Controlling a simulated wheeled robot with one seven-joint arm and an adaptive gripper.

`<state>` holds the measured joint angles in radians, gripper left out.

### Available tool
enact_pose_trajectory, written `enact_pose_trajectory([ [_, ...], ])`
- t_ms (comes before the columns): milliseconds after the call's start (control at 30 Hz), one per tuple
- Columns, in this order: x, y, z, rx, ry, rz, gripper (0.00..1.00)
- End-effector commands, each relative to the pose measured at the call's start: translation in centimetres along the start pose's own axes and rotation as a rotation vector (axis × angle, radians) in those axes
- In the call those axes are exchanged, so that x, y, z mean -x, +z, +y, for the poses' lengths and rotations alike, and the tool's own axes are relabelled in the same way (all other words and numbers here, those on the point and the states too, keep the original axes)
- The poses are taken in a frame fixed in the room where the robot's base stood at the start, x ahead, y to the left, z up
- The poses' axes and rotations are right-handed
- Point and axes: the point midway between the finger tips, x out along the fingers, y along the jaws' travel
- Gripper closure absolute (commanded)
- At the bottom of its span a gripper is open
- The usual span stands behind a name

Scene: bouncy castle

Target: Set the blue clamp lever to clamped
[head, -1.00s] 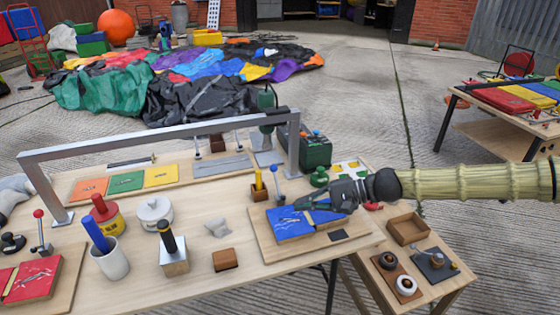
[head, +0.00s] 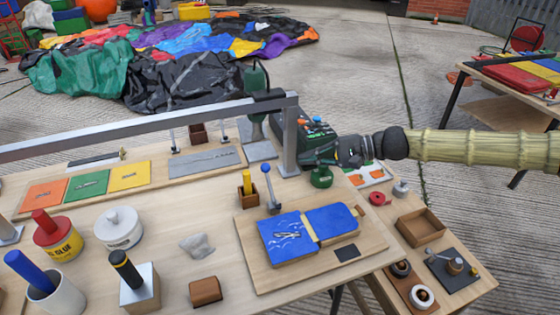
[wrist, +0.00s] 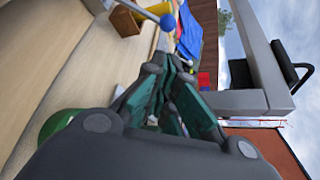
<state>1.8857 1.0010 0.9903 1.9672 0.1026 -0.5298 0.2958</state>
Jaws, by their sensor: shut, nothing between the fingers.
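The blue clamp lever (head: 269,185) stands nearly upright at the back of a wooden board (head: 250,251), its blue ball on top. The ball (wrist: 167,21) also shows at the top of the wrist view. Two blue fabric pieces (head: 331,221) lie on that board, in front and to the right of the lever. My gripper (head: 308,160) is shut and empty, right of and a little behind the lever, apart from it. In the wrist view its fingers (wrist: 172,105) are closed together, with the lever beyond them.
A grey metal frame (head: 290,140) spans the table, its post close to my gripper. A green knobbed object (head: 321,177) stands just below the fingers. A wooden tray (head: 421,228) lies on the lower side table.

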Motion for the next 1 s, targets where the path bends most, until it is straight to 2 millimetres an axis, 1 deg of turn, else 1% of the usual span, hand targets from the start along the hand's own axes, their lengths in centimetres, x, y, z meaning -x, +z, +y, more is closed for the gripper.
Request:
enact_pose_trajectory([
  [67,-0.3,-0.1,0.1,-0.001,0.0,0.0,1.0],
  [167,-1.4,0.0,0.1,-0.001,0.001,-0.001,1.0],
  [400,-5.2,0.0,0.1,-0.002,0.0,-0.001,1.0],
  [600,-7.9,0.0,0.1,0.0,0.0,0.0,1.0],
  [800,-9.4,-0.1,0.0,0.0,-0.001,0.001,1.0],
  [1000,-9.8,-0.1,0.0,0.0,-0.002,0.002,1.0],
])
